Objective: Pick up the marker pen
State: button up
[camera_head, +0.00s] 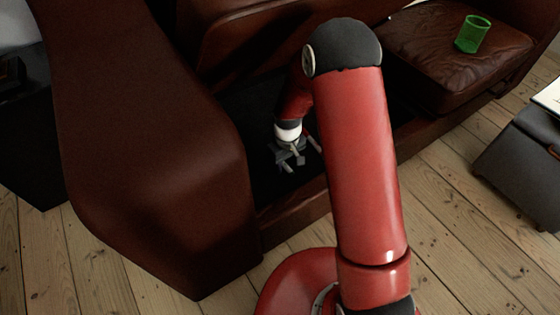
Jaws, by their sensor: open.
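My gripper (287,161) is small in the picture, left of my own red arm. It is open and reaches down into the dark recess of the brown leather sofa (165,150), where no seat cushion shows. A thin pale sliver (314,144) shows just to the right of the gripper. I cannot tell whether it is the marker pen or part of the gripper. No marker pen can be made out for certain. My arm hides part of the recess.
The sofa's thick armrest stands left of the gripper, and its front rail (295,213) runs below it. A green cup (472,34) stands on the right seat cushion (450,62). A dark grey piece of furniture (520,165) is at the right edge. Bare floorboards lie in front.

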grip_shut()
jog(key=shift+r, duration=0.15)
